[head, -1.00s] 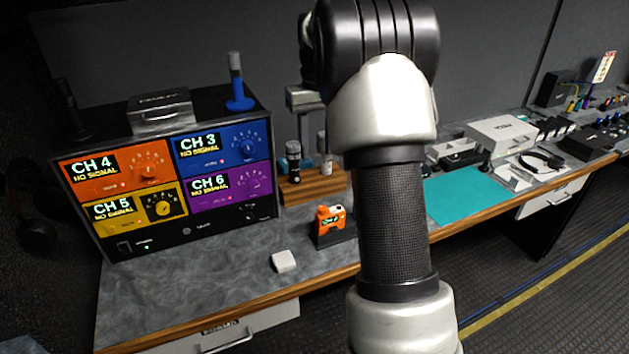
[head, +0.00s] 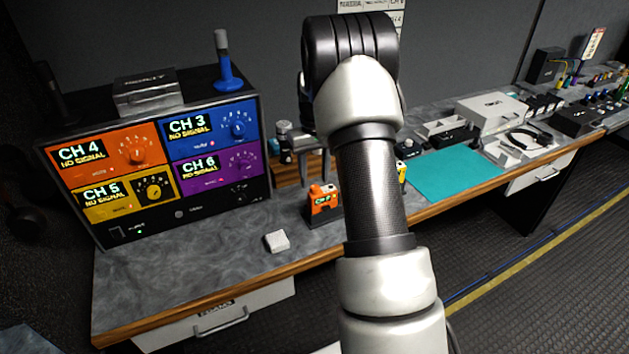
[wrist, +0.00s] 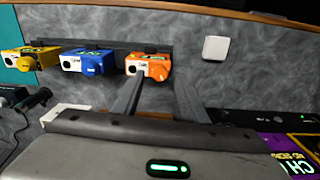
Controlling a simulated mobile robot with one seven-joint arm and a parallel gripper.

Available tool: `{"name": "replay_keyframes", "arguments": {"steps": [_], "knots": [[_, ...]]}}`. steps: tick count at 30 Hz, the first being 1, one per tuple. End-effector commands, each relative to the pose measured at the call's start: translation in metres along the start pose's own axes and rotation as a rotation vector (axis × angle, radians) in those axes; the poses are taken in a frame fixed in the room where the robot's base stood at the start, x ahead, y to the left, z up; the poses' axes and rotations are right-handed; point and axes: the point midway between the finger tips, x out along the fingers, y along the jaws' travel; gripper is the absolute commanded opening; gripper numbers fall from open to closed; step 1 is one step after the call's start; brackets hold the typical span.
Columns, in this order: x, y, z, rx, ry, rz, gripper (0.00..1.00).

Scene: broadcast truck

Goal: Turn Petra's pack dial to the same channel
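In the wrist view, an orange pack (wrist: 148,66), a blue pack (wrist: 86,61) and a yellow pack (wrist: 30,57) stand in a row in a dark rack, each with a round dial in its own colour. No name is readable, so I cannot tell which is Petra's. My gripper (wrist: 159,78) is open and empty, its two dark fingertips apart near the orange pack and its dial. Contact is unclear. The orange pack also shows in the head view (head: 323,201) with a small CH display, its number unclear.
The receiver rack (head: 186,226) shows orange CH 4, blue CH 3, yellow CH 5 and purple CH 6, with NO SIGNAL text. A white block (head: 277,241) lies in front of the packs. A wooden microphone holder (head: 290,174) stands behind. A teal mat (head: 458,176) lies right.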

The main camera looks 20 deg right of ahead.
Motion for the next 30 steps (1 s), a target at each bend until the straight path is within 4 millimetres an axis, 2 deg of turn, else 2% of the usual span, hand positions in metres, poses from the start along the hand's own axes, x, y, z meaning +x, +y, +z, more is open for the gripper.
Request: {"name": "replay_keyframes", "arguments": {"steps": [6, 15, 16, 23, 30], "knots": [[0.02, 0.0, 0.0, 0.0, 0.0, 0.0, 0.39], [0.023, 0.0, 0.0, 0.0, 0.001, 0.0, 0.39], [0.023, 0.0, 0.0, 0.0, 0.001, 0.0, 0.38], [0.022, 0.0, 0.0, 0.0, 0.001, 0.0, 0.0], [0.022, 0.0, 0.0, 0.016, 0.001, 0.0, 0.0]]}}
